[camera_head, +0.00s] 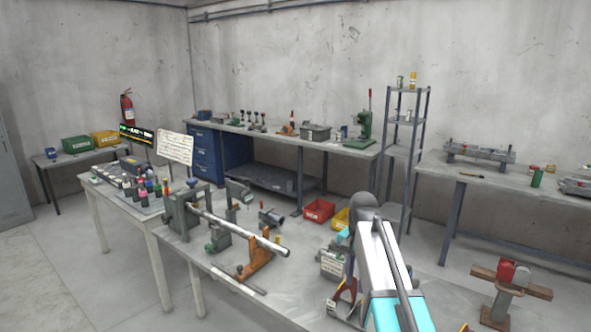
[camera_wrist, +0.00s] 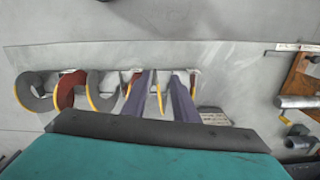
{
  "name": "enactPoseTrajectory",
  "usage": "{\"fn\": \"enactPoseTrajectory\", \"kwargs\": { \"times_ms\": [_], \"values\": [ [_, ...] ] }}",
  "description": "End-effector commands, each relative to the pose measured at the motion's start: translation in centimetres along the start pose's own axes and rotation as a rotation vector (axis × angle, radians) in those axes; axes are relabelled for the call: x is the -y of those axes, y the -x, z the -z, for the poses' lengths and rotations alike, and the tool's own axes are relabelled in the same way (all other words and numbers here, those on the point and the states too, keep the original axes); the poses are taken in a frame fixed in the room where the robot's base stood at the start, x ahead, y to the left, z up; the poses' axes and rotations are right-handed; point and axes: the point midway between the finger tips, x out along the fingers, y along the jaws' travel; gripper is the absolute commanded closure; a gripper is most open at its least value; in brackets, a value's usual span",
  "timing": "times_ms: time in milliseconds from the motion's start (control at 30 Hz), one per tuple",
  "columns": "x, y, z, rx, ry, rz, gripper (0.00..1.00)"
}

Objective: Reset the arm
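My gripper (camera_wrist: 161,76) shows in the wrist view as two dark blue-grey fingers with a gap between them. In the head view my arm reaches over the right part of the front table and hides most of the gripper.
The front table (camera_head: 215,262) carries a long metal rod (camera_head: 243,233) on green and orange supports. Red (camera_head: 319,210) and yellow (camera_head: 341,219) bins stand behind. A red-and-wood stand (camera_head: 507,287) is at right. A shelf rack (camera_head: 401,150) and benches line the wall.

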Motion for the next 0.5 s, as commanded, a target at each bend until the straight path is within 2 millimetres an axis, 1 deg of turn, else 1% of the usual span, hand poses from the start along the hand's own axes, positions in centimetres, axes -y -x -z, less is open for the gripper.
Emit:
{"fn": "enactPoseTrajectory", "kwargs": {
  "times_ms": [167,367,500],
  "values": [
    [0.1,0.0,-0.1,0.0,0.002,0.0,0.74],
    [0.1,-1.7,-0.5,0.015,0.005,-0.015,0.74],
    [0.0,-3.2,-0.7,0.029,0.006,-0.029,0.74]
  ]
}}
